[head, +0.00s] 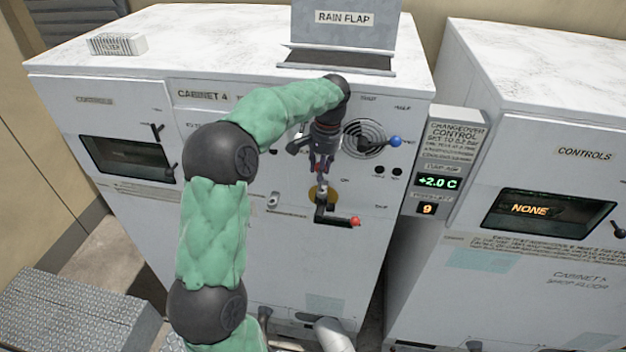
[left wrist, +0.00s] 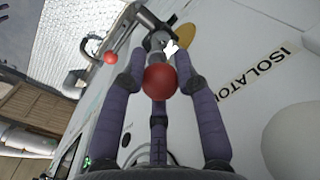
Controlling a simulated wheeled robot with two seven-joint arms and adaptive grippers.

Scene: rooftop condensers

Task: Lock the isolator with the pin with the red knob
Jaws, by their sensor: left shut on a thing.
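My left gripper (head: 321,170) is in front of cabinet 4, just above the isolator's yellow disc (head: 316,197). In the left wrist view its fingers are shut around the pin with the red knob (left wrist: 160,82). The knob sits between the fingers, and a grey metal part lies beyond it, near the yellow disc (left wrist: 185,38). I cannot tell whether the pin touches the isolator or is in a hole. That red tip (left wrist: 110,57) also shows in the left wrist view. My right gripper is not in view.
A lever with a blue knob (head: 395,141) sticks out right of the round vent (head: 364,138). The rain flap (head: 343,35) stands raised at the cabinet's top. A changeover control box (head: 455,150) stands to the right. A grey pipe (head: 333,335) is below.

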